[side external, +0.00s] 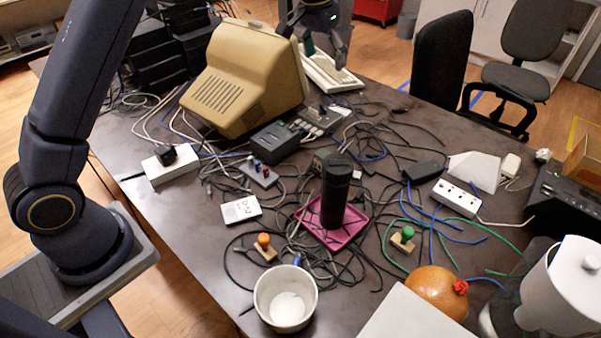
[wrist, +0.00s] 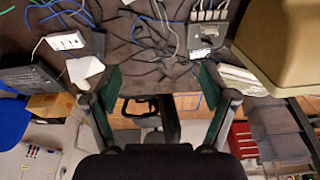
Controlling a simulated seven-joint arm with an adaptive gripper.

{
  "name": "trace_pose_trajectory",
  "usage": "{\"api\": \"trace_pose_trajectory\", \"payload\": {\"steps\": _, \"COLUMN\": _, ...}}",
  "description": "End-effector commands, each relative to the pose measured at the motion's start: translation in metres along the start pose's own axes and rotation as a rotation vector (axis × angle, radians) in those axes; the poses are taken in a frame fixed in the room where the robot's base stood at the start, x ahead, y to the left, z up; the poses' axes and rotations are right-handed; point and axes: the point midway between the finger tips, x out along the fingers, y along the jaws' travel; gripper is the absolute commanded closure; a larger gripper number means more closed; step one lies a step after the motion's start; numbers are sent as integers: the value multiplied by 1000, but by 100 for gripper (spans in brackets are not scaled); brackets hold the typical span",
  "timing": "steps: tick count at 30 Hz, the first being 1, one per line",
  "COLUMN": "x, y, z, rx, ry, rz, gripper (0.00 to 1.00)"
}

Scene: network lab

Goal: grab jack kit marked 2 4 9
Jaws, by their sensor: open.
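A small white box (side external: 241,209) with reddish marks on top lies flat on the dark table, left of the magenta tray. Its marks are too small to read for sure, so I cannot confirm 2 4 9. I do not make it out in the wrist view. My gripper (side external: 316,40) is high over the far side of the table, near the keyboard and well away from the white box. In the wrist view my gripper (wrist: 161,84) has its green-padded fingers wide apart with nothing between them.
A beige monitor (side external: 246,80) and keyboard (side external: 328,73) stand at the back. A black cylinder stands on the magenta tray (side external: 306,222). Loose cables cover much of the table. A white cup (side external: 285,298), an orange ball (side external: 436,291) and a power strip (side external: 457,198) are nearer the front and right.

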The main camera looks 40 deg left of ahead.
Motion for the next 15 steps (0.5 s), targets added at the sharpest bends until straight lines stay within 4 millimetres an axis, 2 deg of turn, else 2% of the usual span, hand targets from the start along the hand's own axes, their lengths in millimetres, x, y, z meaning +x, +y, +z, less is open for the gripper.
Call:
{"api": "trace_pose_trajectory", "payload": {"steps": 1, "x": 38, "y": 1, "z": -2, "rx": 3, "ry": -44, "rz": 1, "gripper": 17}}
{"api": "trace_pose_trajectory", "payload": {"steps": 3, "x": 80, "y": 3, "z": -1, "rx": 5, "ry": -92, "rz": 2, "gripper": 17}}
{"api": "trace_pose_trajectory", "payload": {"steps": 6, "x": 129, "y": 5, "z": 10, "rx": 8, "ry": -157, "rz": 3, "gripper": 17}}
{"api": "trace_pose_trajectory", "payload": {"steps": 9, "x": 161, "y": 6, "z": 26, "rx": 10, "ry": -213, "rz": 4, "gripper": 17}}
{"api": "trace_pose_trajectory", "payload": {"steps": 15, "x": 194, "y": 7, "z": 40, "rx": 12, "ry": -244, "rz": 5, "gripper": 17}}
